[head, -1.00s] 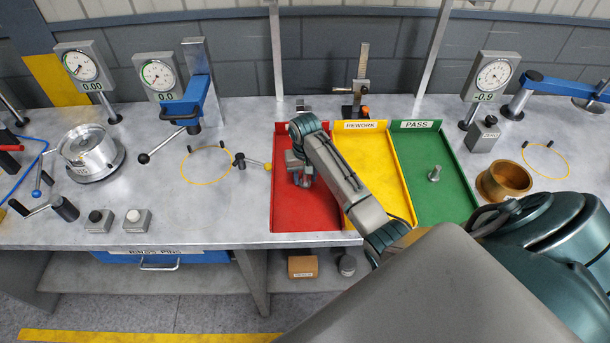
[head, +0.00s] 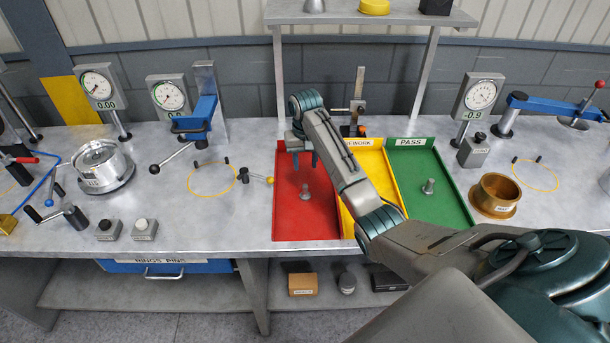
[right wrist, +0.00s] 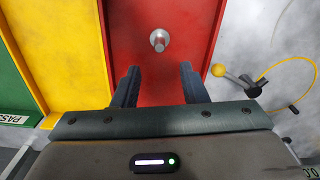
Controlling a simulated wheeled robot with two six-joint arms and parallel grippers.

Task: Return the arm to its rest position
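My right arm reaches in from the lower right in the head view. Its gripper (head: 303,160) is above the red tray (head: 290,222). In the right wrist view the two fingers of the right gripper (right wrist: 158,85) stand apart with nothing between them. A grey metal pin (head: 306,193) stands in the red tray, apart from the fingers; it also shows in the right wrist view (right wrist: 159,40). A similar pin (head: 429,187) stands in the green PASS tray (head: 450,213). My left gripper is not in view.
The yellow REWORK tray (head: 385,185) lies between the red and green trays. A brass ring (head: 495,196) stands right of the green tray. Dial gauges (head: 100,88) stand along the back. A lever with a yellow knob (head: 269,180) is beside the red tray. A shelf (head: 370,17) spans above.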

